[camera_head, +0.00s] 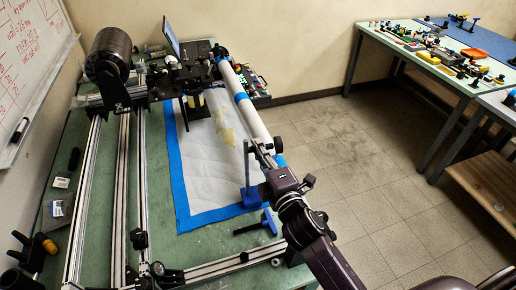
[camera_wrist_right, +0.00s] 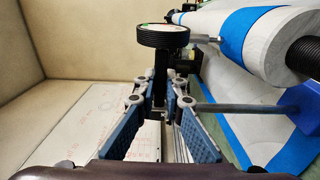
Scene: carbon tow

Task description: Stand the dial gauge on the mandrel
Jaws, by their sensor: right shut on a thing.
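The dial gauge (camera_wrist_right: 162,37) shows in the right wrist view as a black ribbed round body with a dark post below it. My right gripper (camera_wrist_right: 160,108) is shut on that post and holds the gauge with its face tipped upward. A thin metal stem reaches from the gauge toward a blue band of the mandrel (camera_wrist_right: 275,28); I cannot tell whether they touch. In the head view the mandrel (camera_head: 250,112) is a long white tube with blue bands, and my right gripper (camera_head: 264,152) is at its near end. My left gripper is not in view.
A blue-edged white sheet (camera_head: 205,165) lies on the green bench. Aluminium rails (camera_head: 122,190) run along the left. Open floor (camera_head: 350,170) lies to the right.

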